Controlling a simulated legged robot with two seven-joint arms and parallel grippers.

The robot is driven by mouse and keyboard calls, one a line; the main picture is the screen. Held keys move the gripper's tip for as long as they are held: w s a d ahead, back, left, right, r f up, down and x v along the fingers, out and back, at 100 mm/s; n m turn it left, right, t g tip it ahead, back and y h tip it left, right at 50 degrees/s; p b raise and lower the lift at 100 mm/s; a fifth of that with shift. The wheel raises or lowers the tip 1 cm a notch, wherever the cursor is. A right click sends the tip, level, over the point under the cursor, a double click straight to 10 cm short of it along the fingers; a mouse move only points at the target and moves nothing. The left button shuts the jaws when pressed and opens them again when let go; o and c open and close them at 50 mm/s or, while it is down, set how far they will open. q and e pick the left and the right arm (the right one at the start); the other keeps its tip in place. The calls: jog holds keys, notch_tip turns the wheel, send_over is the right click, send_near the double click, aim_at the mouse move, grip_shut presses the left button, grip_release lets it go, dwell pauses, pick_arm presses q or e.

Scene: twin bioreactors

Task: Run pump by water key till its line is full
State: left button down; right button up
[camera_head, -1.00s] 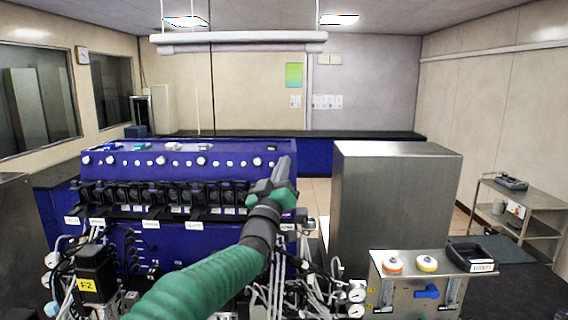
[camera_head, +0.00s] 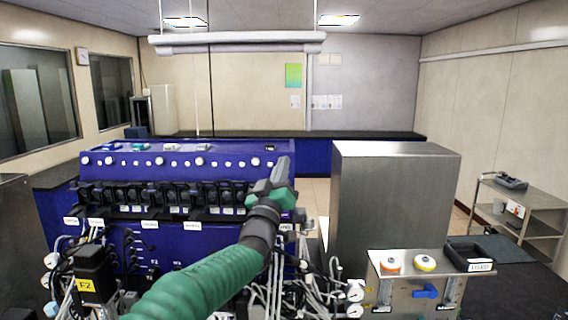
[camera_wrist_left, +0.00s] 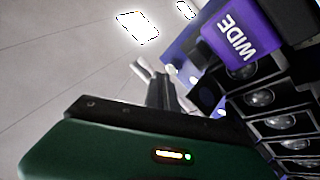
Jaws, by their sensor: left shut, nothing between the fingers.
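A blue bioreactor console (camera_head: 215,262) stands ahead at left, with a row of black pump heads (camera_head: 165,194) across its front. White knobs (camera_head: 160,161) and small buttons line the panel above the pumps. Small white labels sit below the pumps, too small to read, so I cannot tell which is the water key. My left gripper (camera_head: 283,167) is shut and empty, pointing up in front of the console's right end. In the left wrist view its fingers (camera_wrist_left: 158,88) are near a purple tag reading WIDE (camera_wrist_left: 235,40), beside several pump heads. Line filling cannot be seen. My right gripper is not in view.
A tall steel cabinet (camera_head: 394,205) stands just right of my gripper. Tubing (camera_head: 290,285) crowds below the arm. A cart (camera_head: 520,215) stands far right.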

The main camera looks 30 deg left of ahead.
pick_arm(q)
jog(key=shift+d, duration=0.1)
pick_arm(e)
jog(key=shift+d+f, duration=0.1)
pick_arm(q)
jog(key=shift+w, duration=0.15)
jog(key=shift+w+a, duration=0.2)
jog(key=shift+a, duration=0.1)
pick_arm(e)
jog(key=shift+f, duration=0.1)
pick_arm(q)
jog(key=shift+a, duration=0.1)
jog(key=shift+w, duration=0.1)
